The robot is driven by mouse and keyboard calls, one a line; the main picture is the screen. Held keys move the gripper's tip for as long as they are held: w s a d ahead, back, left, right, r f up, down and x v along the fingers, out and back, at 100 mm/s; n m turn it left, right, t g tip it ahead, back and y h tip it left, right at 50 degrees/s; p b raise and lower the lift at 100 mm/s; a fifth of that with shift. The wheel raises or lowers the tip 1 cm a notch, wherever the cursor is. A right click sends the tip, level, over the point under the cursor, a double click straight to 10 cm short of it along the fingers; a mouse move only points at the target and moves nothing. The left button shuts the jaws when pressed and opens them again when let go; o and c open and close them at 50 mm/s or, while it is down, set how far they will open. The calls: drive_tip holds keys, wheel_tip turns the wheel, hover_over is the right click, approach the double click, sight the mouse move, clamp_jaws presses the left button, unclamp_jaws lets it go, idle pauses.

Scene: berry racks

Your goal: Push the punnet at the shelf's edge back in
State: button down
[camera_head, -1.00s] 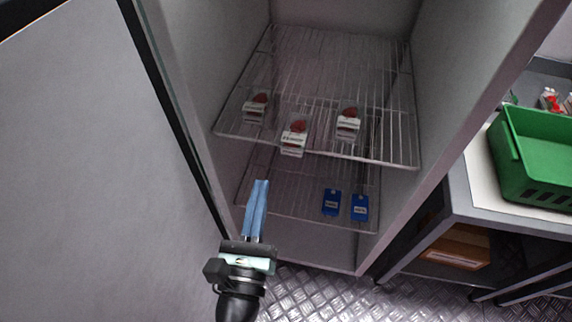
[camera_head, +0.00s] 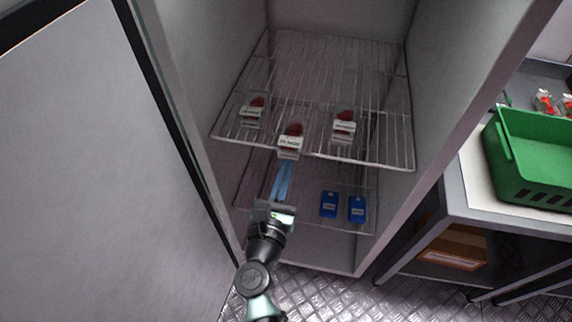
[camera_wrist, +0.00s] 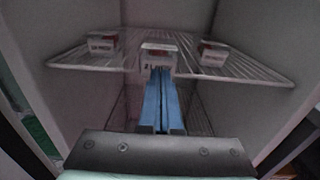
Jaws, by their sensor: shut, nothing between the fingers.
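The punnet at the edge (camera_head: 290,143) stands at the front edge of the upper wire shelf (camera_head: 365,161), with red fruit and a white label. It is also at the centre of the wrist view (camera_wrist: 158,59). My gripper (camera_head: 284,166) is shut, its blue fingers together and empty. The fingertips point at the punnet's front from just below it in the head view. In the wrist view the tips overlap the punnet's lower front; I cannot tell whether they touch it.
Two more punnets stand farther back, one left (camera_head: 251,115) and one right (camera_head: 343,127). Blue items (camera_head: 329,204) lie on the lower shelf. Cabinet walls close in both sides. A green crate (camera_head: 535,160) stands on a bench at right. The shelf behind the edge punnet looks clear.

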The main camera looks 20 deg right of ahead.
sight(293, 142)
drive_tip(key=shift+w+d, duration=0.3)
drive_tip(key=shift+w, duration=0.2)
drive_tip(key=b+x, duration=0.2)
drive_tip(key=x, duration=0.5)
drive_tip(key=shift+w+d, duration=0.15)
drive_tip(key=shift+w, duration=0.15)
drive_tip(key=shift+s, duration=0.15)
